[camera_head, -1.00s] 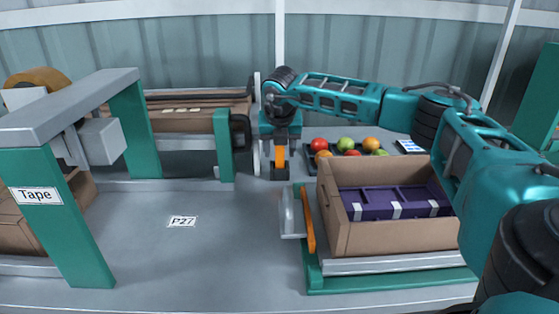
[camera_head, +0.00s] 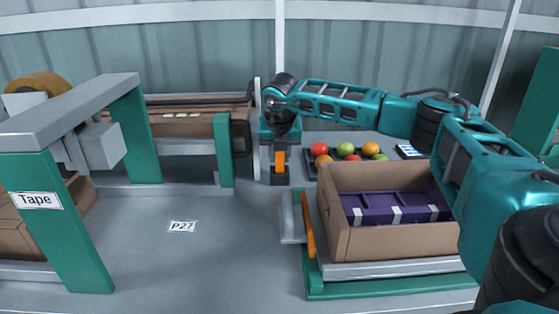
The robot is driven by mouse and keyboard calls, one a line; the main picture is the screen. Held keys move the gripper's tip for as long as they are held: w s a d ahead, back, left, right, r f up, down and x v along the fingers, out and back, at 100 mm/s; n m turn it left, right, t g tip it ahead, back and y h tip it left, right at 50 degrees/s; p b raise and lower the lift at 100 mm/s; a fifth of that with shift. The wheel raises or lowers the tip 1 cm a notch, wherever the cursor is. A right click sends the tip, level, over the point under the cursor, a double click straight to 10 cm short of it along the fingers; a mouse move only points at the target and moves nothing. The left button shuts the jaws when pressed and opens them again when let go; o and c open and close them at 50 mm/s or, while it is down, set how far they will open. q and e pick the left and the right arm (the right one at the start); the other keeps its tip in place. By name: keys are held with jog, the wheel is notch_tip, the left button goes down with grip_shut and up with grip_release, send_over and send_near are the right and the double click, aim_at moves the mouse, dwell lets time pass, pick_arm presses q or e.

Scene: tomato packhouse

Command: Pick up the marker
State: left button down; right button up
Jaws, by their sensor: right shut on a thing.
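My right gripper (camera_head: 280,174) reaches in from the right on its teal arm and points straight down at the back middle of the bench, just right of the conveyor end. It is shut on the marker, of which little can be made out. An orange upright part (camera_head: 280,160) shows between dark parts there, with a dark block at its foot. I cannot tell whether the marker touches the bench or is clear of it. My left gripper is not in view.
An open cardboard box (camera_head: 395,245) with purple dividers stands at front right, beside an orange lever (camera_head: 308,224). Behind it is a tray of tomatoes (camera_head: 345,150). A tape frame (camera_head: 70,225) stands left. The bench around the P27 label (camera_head: 182,226) is clear.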

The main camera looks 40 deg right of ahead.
jog(key=shift+r, duration=0.15)
